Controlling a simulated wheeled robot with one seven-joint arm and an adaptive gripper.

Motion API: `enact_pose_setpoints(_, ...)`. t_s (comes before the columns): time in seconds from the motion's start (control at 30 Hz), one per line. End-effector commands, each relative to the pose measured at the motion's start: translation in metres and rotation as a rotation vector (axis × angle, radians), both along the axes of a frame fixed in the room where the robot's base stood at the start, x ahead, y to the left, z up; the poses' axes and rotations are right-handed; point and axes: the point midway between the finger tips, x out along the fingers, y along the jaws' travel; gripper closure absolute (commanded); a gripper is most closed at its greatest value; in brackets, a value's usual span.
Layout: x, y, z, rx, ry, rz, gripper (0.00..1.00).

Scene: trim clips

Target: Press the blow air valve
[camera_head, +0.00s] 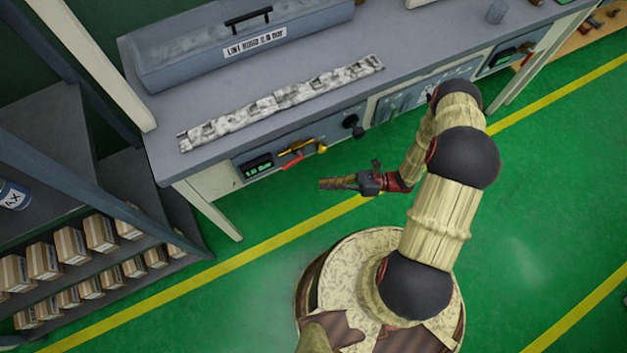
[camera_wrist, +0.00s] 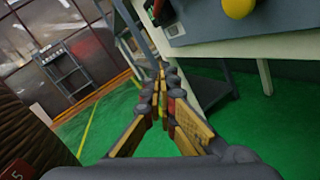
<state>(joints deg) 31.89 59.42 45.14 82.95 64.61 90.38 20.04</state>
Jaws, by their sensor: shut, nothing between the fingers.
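The valve (camera_head: 302,148), brass-yellow with a red lever (camera_head: 292,162), sits on the front panel of the workbench, beside a small green-lit display (camera_head: 256,166). In the wrist view a round yellow knob (camera_wrist: 239,7), probably part of this valve, is cut off by the top edge, with a bit of red to its left. My gripper (camera_head: 323,184) is shut and empty, in front of the bench and a little below and to the right of the valve in the head view. It is apart from the valve. In the wrist view its fingertips (camera_wrist: 160,72) point toward the space under the bench.
The grey bench (camera_head: 330,45) holds a long lidded box (camera_head: 200,50) and a crumpled grey-white strip (camera_head: 280,98). A black knob (camera_head: 352,122) is right of the valve. A shelf rack with cartons (camera_head: 70,243) stands at left. The green floor (camera_head: 550,180) is clear.

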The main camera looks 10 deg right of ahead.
Motion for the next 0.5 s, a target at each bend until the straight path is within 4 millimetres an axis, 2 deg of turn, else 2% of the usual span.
enact_pose_setpoints(0.2, -0.002, -0.015, -0.006, 0.000, 0.000, 0.000, 1.00)
enact_pose_setpoints(0.5, -0.003, -0.017, -0.007, 0.000, 0.000, 0.000, 1.00)
